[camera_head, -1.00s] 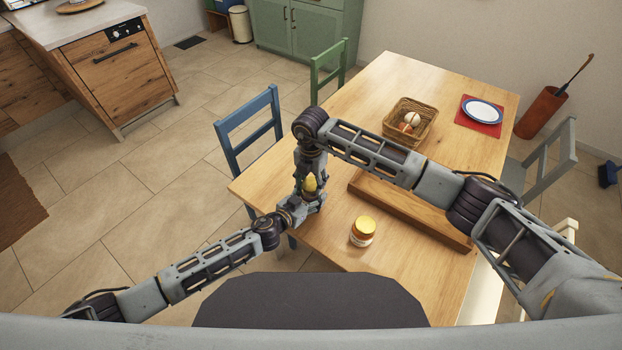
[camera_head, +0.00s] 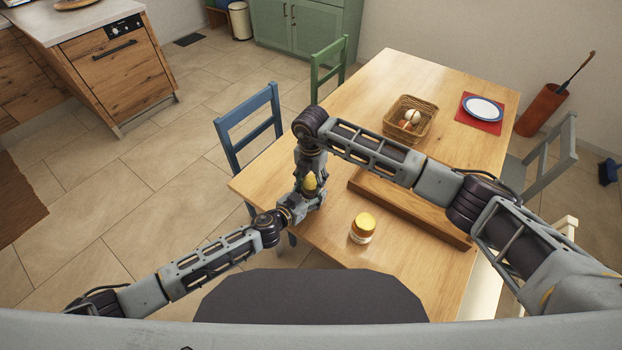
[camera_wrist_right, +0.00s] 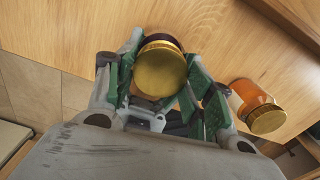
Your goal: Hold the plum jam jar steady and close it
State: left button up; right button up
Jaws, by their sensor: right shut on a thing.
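The plum jam jar (camera_wrist_right: 163,40) shows dark glass under a round gold lid (camera_wrist_right: 160,70) in the right wrist view. In the head view only its gold lid (camera_head: 310,182) shows clearly, between my two grippers near the table's left edge. My right gripper (camera_head: 311,176) comes from above and is shut with its green fingers on either side of the lid. The lid is at the jar's mouth; whether it is seated tight cannot be told. My left gripper (camera_head: 303,205) is low at the jar's body from the left. Its fingers are mostly hidden.
A wooden tray (camera_head: 440,230) lies under my right arm. A basket (camera_head: 408,118) and a plate (camera_head: 483,107) are farther back.

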jog(key=shift+f, duration=0.5)
pick_arm(q)
grip_shut()
pick_arm(e)
jog(key=o, duration=0.7)
jog(key=shift+r, duration=2.25)
jog(key=shift+c, duration=0.3)
